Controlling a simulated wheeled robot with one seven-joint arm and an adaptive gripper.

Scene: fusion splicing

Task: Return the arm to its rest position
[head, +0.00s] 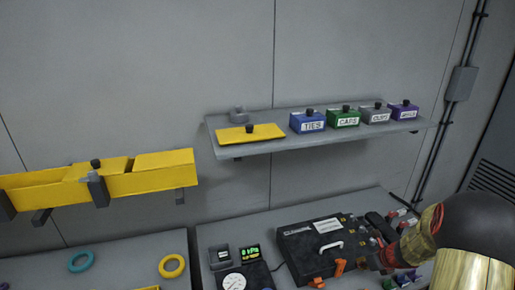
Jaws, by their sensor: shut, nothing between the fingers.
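My arm comes in from the lower right, with a dark rounded link and gold-coloured parts. My gripper (374,240) is at its left end, small and dark, low over the right part of the bench. It is shut with nothing held. It overlaps the right side of a black case-like device (305,252) with a white label and a light handle; I cannot tell whether they touch.
A grey wall shelf (290,143) holds a yellow lid (250,132) and labelled boxes, including a blue TIES box (308,123) and a green CAPS box (343,118). Yellow bins (140,180) hang at left. A teal ring (81,261), a yellow ring (172,266) and a gauge (234,282) are below.

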